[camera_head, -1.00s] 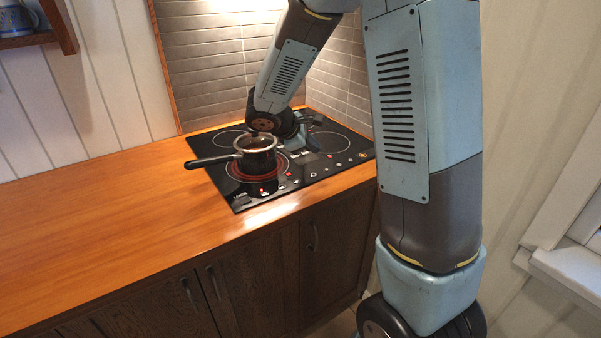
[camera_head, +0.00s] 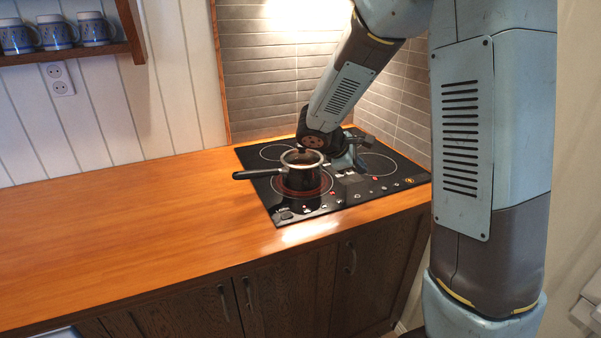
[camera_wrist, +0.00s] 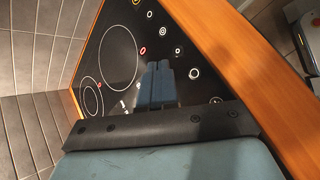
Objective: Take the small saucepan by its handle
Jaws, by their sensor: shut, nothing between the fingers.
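The small saucepan (camera_head: 303,181) is dark with a bright metal rim and stands upright on the red-glowing front left ring of the hob. Its black handle (camera_head: 258,173) points left, out over the wooden counter. My gripper (camera_head: 350,172) is low over the hob, just right of the pan and on the side away from the handle. In the wrist view my gripper's two blue fingers (camera_wrist: 158,66) are together with nothing between them. The pan is not in the wrist view. I cannot tell whether my gripper touches the pan.
The black hob (camera_head: 395,182) has printed controls along its front edge. The wooden counter (camera_head: 130,230) is clear to the left. A tiled wall (camera_head: 260,75) stands behind. Blue mugs (camera_head: 55,33) sit on a shelf at the upper left.

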